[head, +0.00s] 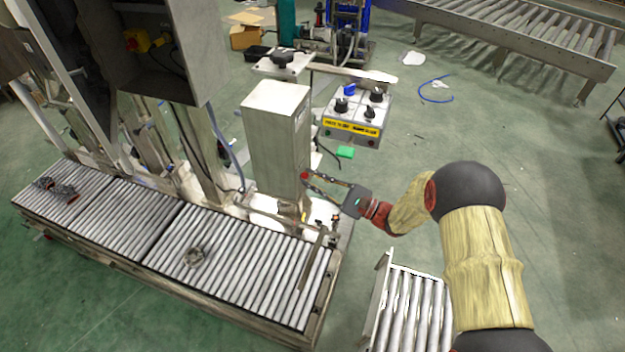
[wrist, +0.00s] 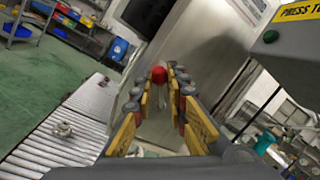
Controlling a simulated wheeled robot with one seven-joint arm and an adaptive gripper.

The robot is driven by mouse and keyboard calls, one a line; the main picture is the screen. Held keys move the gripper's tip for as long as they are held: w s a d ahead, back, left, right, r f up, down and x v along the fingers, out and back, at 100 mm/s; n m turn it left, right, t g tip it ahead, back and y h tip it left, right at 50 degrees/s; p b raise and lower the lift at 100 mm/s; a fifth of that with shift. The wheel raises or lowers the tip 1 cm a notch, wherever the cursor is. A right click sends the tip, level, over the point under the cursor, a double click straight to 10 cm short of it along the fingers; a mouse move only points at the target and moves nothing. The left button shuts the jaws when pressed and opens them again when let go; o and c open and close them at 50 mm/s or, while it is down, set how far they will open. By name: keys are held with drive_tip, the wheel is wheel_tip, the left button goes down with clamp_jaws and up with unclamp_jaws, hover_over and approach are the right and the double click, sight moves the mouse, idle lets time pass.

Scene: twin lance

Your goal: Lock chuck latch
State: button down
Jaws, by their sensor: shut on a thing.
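The chuck latch shows as a red knob (head: 304,175) on the side of the metal column (head: 277,140) at the end of the roller conveyor. In the wrist view the red knob (wrist: 158,75) sits between the fingertips, with a pale lever below it. My gripper (head: 311,183) reaches the latch from the right, its fingers around the knob. In the wrist view my gripper (wrist: 159,85) is shut on the latch. The exact contact and the latch mechanism are partly hidden by the fingers.
A roller conveyor (head: 240,270) runs left, with a metal fitting (head: 194,257) on it. A control box (head: 355,115) with black knobs stands above and right of my gripper. A short roller section (head: 415,310) stands at lower right. The green floor right is mostly clear.

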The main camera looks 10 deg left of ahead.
drive_tip(key=c, duration=1.8)
unclamp_jaws()
drive_tip(key=shift+o, duration=0.2)
drive_tip(key=v, duration=1.2)
